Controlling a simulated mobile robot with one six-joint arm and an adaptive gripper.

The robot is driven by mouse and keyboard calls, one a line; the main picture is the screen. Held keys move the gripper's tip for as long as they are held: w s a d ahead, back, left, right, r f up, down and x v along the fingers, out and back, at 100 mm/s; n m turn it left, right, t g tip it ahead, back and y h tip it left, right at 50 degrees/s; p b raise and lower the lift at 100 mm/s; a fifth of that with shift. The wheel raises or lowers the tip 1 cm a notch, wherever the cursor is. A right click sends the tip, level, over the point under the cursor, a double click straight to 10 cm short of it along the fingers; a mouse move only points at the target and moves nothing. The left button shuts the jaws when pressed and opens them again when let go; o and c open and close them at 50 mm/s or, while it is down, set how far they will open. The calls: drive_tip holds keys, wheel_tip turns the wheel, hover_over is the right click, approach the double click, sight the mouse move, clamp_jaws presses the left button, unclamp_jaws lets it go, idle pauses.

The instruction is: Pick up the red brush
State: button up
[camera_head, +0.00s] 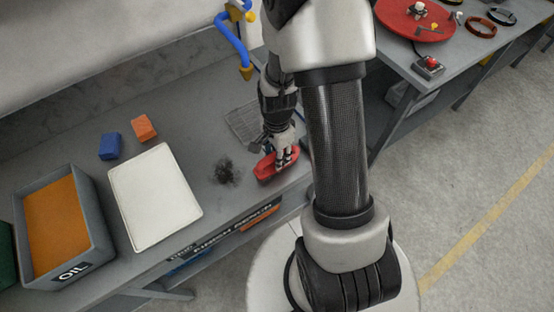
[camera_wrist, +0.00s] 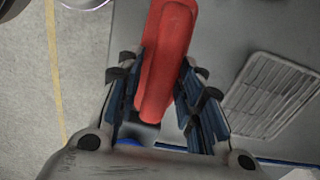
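The red brush (camera_wrist: 168,55) lies at the front edge of the grey workbench. In the head view the brush (camera_head: 265,170) is partly covered by my gripper (camera_head: 285,158), which points down over its right part. In the wrist view the brush runs lengthwise between the two fingers of my gripper (camera_wrist: 163,72), one on each side. A strip of bench shows between its lower end and the right finger. Near the fingertips I cannot tell whether the fingers touch it. Its bristles cannot be made out.
A dark pile of shavings (camera_head: 227,172) lies left of the brush. A wire rack (camera_head: 243,122) lies behind it; it also shows in the wrist view (camera_wrist: 268,98). A white tray (camera_head: 155,197), blue block (camera_head: 110,147), orange block (camera_head: 144,128) and oil bin (camera_head: 97,235) stand further left.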

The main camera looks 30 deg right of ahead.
clamp_jaws()
drive_tip(key=shift+r, duration=0.1)
idle(0.3)
wheel_tip(320, 180, up, 20)
drive_tip(key=p, duration=0.6)
drive_tip(key=shift+c, duration=1.4)
unclamp_jaws()
drive_tip(key=c, duration=0.4)
drive_tip(key=shift+w+f, duration=0.15)
drive_tip(key=shift+f, duration=0.05)
